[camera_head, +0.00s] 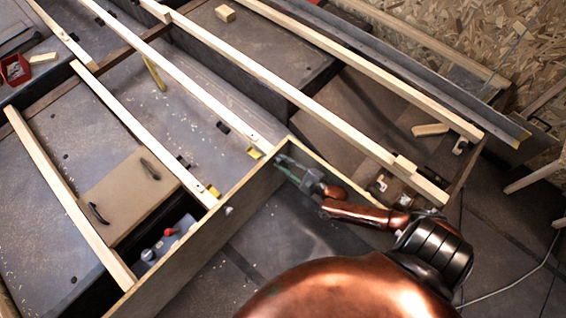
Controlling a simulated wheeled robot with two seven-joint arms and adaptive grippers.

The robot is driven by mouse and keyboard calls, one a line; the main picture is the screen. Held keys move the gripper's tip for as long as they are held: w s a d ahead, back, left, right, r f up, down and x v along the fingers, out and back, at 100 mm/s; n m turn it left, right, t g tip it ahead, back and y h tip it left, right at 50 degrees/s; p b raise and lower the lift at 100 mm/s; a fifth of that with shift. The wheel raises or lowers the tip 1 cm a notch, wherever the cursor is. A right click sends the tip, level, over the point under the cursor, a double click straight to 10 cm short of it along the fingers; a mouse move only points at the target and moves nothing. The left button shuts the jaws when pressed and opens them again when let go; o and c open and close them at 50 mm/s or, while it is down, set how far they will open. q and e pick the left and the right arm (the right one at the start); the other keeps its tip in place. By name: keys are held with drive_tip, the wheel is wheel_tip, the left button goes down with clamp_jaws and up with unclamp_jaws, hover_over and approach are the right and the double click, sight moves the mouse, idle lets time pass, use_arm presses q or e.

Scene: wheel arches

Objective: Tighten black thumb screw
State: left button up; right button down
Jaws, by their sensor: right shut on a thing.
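My right gripper (284,165) reaches in from the lower right on its copper-coloured arm. Its fingers are at the inner face of the wooden side board (232,207), near the board's far corner. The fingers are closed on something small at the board. The black thumb screw is not clearly visible; the fingers cover that spot, and the held part is too small to make out. My left gripper is not in view.
Long pale wooden slats (300,98) run across the frame. A brown panel with black handles (128,193) lies left, beside an open compartment holding bottles (165,243). A small wooden block (430,129) lies right. Dark floor is free below the side board.

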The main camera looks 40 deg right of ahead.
drive_tip(key=shift+s+f, duration=0.3)
drive_tip(key=shift+f, duration=0.05)
drive_tip(key=c, duration=2)
unclamp_jaws()
drive_tip(key=shift+d, duration=0.1)
drive_tip(key=o, duration=0.4)
drive_tip(key=shift+w+r, duration=0.2)
drive_tip(key=shift+r, duration=0.05)
drive_tip(key=shift+s, duration=0.1)
drive_tip(key=s, duration=0.4)
drive_tip(key=s+d, duration=0.1)
drive_tip(key=s, duration=0.6)
drive_tip(key=shift+s+d+r, duration=0.25)
drive_tip(key=shift+s+d, duration=0.1)
drive_tip(key=shift+d, duration=0.05)
